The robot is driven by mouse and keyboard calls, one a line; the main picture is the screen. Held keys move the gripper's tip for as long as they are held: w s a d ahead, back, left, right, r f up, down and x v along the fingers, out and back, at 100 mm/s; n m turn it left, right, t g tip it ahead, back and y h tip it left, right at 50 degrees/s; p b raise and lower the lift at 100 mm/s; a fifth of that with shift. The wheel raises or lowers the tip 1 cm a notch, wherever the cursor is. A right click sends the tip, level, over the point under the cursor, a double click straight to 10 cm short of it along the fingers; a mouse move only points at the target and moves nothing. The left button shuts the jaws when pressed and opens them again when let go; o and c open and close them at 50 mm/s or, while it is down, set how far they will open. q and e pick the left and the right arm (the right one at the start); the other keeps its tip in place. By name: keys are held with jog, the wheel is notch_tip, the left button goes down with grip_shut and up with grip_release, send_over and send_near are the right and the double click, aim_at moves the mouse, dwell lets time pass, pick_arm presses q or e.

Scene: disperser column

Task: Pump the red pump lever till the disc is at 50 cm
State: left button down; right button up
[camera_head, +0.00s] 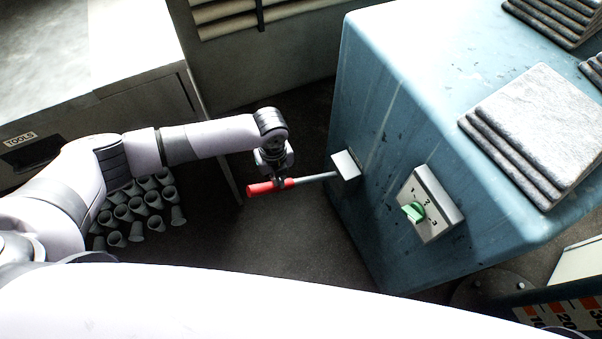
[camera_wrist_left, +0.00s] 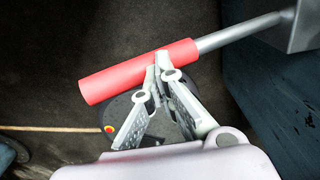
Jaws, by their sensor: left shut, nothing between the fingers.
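The red pump lever (camera_head: 270,187) sticks out to the left from a bracket on the blue machine, with a red grip and a grey rod. It also shows in the left wrist view (camera_wrist_left: 118,78), slanting up to the right. My left gripper (camera_head: 278,183) is at the red grip, near its end toward the rod. In the left wrist view its fingertips (camera_wrist_left: 158,72) are together and overlap the grip; nothing is between them. I cannot tell whether they touch it. The disc is not identifiable in view. My right gripper is not in view.
A scale with orange marks (camera_head: 565,315) shows at lower right. A tools cabinet (camera_head: 100,85) is at left.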

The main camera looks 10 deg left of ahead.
aim_at(279, 189)
pick_arm(q)
notch_tip(279, 189, down, 5)
jog(key=b, duration=0.2)
jog(key=shift+b, duration=0.35)
jog(key=shift+f+b, duration=0.55)
jog(key=shift+f, duration=0.3)
jog(key=shift+d+f, duration=0.1)
jog(key=shift+f, duration=0.3)
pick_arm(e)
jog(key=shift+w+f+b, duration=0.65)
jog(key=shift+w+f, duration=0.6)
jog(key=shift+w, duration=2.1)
pick_arm(q)
jog(key=r+p, duration=0.1)
jog(key=p, duration=0.1)
jog(key=shift+p, duration=0.35)
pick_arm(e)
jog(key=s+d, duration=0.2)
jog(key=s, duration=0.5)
pick_arm(q)
notch_tip(279, 189, up, 14)
jog(key=p, duration=1.3)
jog(key=shift+p, duration=0.35)
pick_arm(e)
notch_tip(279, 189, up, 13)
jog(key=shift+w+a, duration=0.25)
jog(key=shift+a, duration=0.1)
pick_arm(q)
jog(key=shift+r, duration=0.1)
